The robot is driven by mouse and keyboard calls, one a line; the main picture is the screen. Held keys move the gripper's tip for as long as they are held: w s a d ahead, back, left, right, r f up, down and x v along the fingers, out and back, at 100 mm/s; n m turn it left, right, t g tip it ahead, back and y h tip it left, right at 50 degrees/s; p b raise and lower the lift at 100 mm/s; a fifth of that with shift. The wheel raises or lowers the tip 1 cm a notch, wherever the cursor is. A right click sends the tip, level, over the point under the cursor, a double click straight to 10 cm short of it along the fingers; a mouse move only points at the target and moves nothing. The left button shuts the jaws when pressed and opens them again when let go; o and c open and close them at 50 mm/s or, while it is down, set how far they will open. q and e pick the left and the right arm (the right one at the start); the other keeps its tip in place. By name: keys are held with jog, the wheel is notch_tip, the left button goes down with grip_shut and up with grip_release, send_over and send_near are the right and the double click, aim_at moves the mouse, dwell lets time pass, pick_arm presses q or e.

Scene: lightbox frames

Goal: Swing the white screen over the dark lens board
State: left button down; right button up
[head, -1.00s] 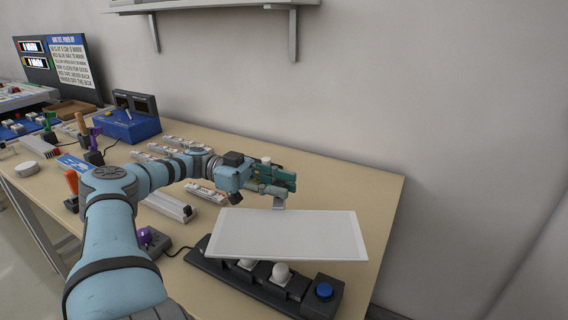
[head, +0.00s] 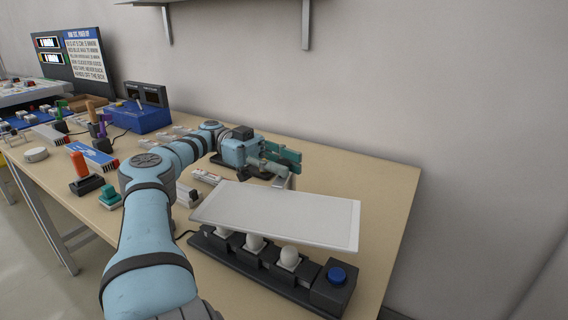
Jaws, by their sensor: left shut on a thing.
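The white screen (head: 275,215) is a flat pale panel held up on a grey bracket at its back edge. My left gripper (head: 284,160), with green fingers, is shut at that bracket, behind the panel; the exact grip is partly hidden. The dark board (head: 225,255) lies on the table in front of and below the screen. It carries white domes (head: 289,257) and a blue button (head: 337,275) at its right end. The screen overlaps its back part in the picture, while the domes show below the front edge. My right gripper is not in view.
The table (head: 375,190) has bare room right of the screen. A wall shelf (head: 306,22) is above.

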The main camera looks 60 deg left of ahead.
pick_arm(q)
jog(key=c, duration=1.3)
grip_release()
jog(key=shift+a+f, duration=0.1)
notch_tip(320, 180, up, 10)
jog(key=shift+r, duration=0.1)
